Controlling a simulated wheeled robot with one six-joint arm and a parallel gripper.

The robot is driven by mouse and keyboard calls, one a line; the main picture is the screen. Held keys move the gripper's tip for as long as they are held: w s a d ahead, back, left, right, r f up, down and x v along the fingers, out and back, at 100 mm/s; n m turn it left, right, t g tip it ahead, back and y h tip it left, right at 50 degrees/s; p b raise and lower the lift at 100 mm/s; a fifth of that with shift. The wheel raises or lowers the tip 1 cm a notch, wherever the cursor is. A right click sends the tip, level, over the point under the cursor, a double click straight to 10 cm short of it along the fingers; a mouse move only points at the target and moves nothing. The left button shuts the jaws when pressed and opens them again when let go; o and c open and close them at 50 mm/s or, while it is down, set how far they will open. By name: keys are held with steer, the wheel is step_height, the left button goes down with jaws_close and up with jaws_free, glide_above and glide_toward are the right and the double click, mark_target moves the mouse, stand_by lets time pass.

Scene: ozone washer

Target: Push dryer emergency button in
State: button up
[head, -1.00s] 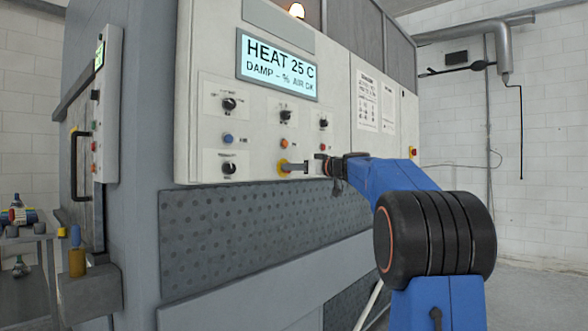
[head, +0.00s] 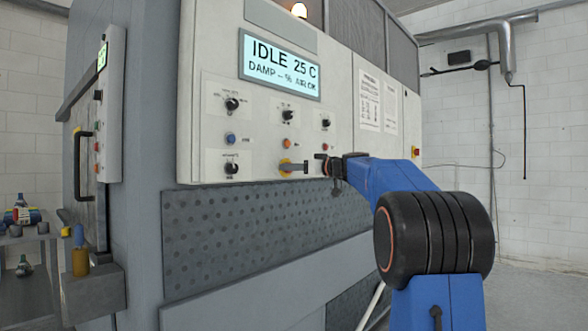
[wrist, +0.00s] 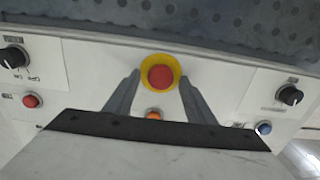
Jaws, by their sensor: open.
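The dryer emergency button is a red mushroom cap on a yellow ring (wrist: 147,83). Its red cap (wrist: 161,77) shows in the wrist view, between the fingertips of my gripper (wrist: 160,84). The fingers are apart, one on each side of the button, with nothing held. I cannot tell whether the fingers touch the panel or how deep the cap sits. The display (head: 280,66) reads IDLE 25 C.
Other controls are close by: an orange button (wrist: 153,115), a red button (wrist: 32,100), a blue button (wrist: 264,128) and black knobs (wrist: 290,95). The dotted grey lower panel (head: 240,230) lies below. A side door with a black handle (head: 82,165) is at left.

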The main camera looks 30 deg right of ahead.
steer(key=v, duration=1.7)
steer(key=shift+s, duration=0.15)
steer(key=s+a+f+m+g, duration=0.1)
steer(key=s+a+f+g, duration=0.35)
steer(key=a+f, duration=0.7)
steer(key=s+a+f+m+g, duration=0.1)
steer(key=s+a+f+g, duration=0.2)
steer(key=s+a+f, duration=0.55)
steer(key=s+a+f+m+g+h, duration=0.1)
steer(key=s+a+f+g+h, duration=0.1)
steer(key=s+f, duration=1)
steer(key=s+a+f+m+g+h, duration=0.1)
steer(key=s+a+f+h, duration=0.3)
steer(key=s+f, duration=0.7)
step_height(320, 180, down, 6)
steer(key=shift+s+a+r+g, duration=0.15)
steer(key=shift+s+a+g, duration=0.2)
steer(key=shift+a+g, duration=0.6)
steer(key=shift+a, duration=0.1)
stand_by(0.5)
